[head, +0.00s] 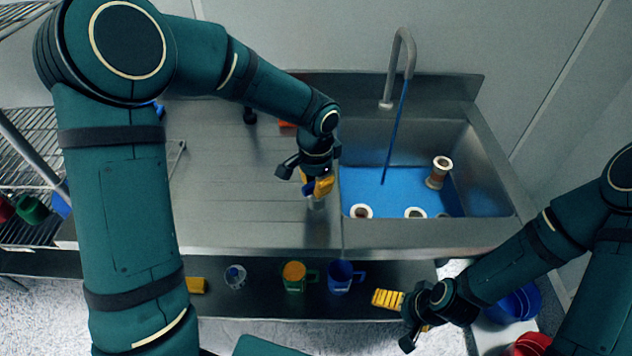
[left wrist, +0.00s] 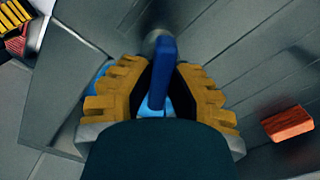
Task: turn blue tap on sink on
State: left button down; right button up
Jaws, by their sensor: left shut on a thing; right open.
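The blue tap handle (head: 308,189) is at the left edge of the sink basin (head: 490,160), largely hidden by my left gripper (head: 318,186) in the head view. In the left wrist view the blue handle (left wrist: 163,70) stands between the yellow ribbed fingers of my left gripper (left wrist: 158,88), which is shut on it. The grey curved spout (head: 401,50) rises behind the basin. A thin blue stream (head: 396,130) runs from its mouth down into blue water (head: 400,190). My right gripper (head: 405,313) is open and empty at the front right, below the counter edge.
Several pale-ended spools, one upright (head: 439,172), are in the basin. An orange block (left wrist: 287,123) lies on the counter. The left counter is mostly clear.

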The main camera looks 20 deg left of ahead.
pick_arm(q)
jog(key=shift+s+f, duration=0.1)
jog(key=c, duration=0.9)
grip_release()
notch_tip(320, 180, up, 12)
jog(key=shift+r, duration=0.1)
